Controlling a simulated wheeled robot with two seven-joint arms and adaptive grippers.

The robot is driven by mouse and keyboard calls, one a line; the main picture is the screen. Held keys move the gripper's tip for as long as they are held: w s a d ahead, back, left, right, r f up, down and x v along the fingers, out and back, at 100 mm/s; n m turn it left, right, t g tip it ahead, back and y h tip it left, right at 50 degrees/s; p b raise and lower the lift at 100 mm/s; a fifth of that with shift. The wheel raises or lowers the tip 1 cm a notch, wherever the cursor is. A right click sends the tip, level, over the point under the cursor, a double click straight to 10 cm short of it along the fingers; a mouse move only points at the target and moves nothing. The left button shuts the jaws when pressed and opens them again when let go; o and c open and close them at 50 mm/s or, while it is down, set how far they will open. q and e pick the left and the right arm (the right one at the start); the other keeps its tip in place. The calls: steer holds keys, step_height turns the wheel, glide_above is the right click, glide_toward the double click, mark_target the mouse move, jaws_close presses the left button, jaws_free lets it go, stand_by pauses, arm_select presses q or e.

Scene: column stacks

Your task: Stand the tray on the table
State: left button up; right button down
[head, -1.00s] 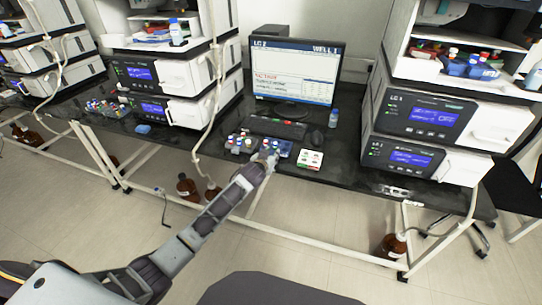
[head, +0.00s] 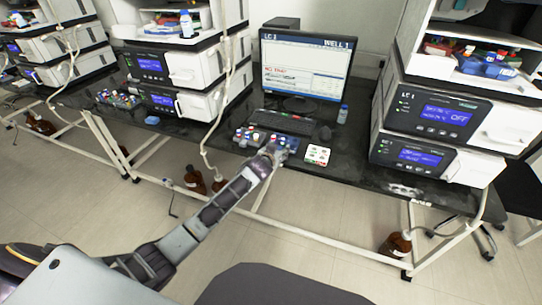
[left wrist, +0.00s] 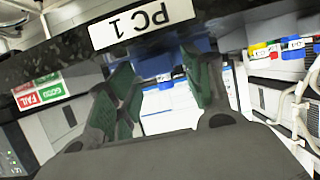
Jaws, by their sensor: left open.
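A blue tray (head: 289,141) with several vials with coloured caps is at the table's front edge in the head view, in front of the keyboard. My left gripper (head: 275,151) is at its near side and covers part of it. In the left wrist view the open fingers (left wrist: 160,95) with green pads show, with blue (left wrist: 203,45) behind them, seemingly the tray. I cannot tell whether the fingers touch it. The dark table (head: 350,172) shows below the monitor. My right gripper is not in view.
A GOOD/FAIL card (head: 318,154) lies right of the tray. The keyboard (head: 280,122), monitor (head: 305,70) and a small bottle (head: 342,114) stand behind. Instrument stacks flank the space.

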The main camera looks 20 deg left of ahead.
arm_select(q)
steer(key=shift+s+r, duration=0.2)
steer(key=shift+s, duration=0.1)
steer(key=shift+s+r, duration=0.2)
steer(key=shift+s, duration=0.1)
steer(key=p+v, duration=0.1)
steer(key=v, duration=0.9)
steer(key=shift+s+r, duration=0.2)
steer(key=shift+r, duration=0.05)
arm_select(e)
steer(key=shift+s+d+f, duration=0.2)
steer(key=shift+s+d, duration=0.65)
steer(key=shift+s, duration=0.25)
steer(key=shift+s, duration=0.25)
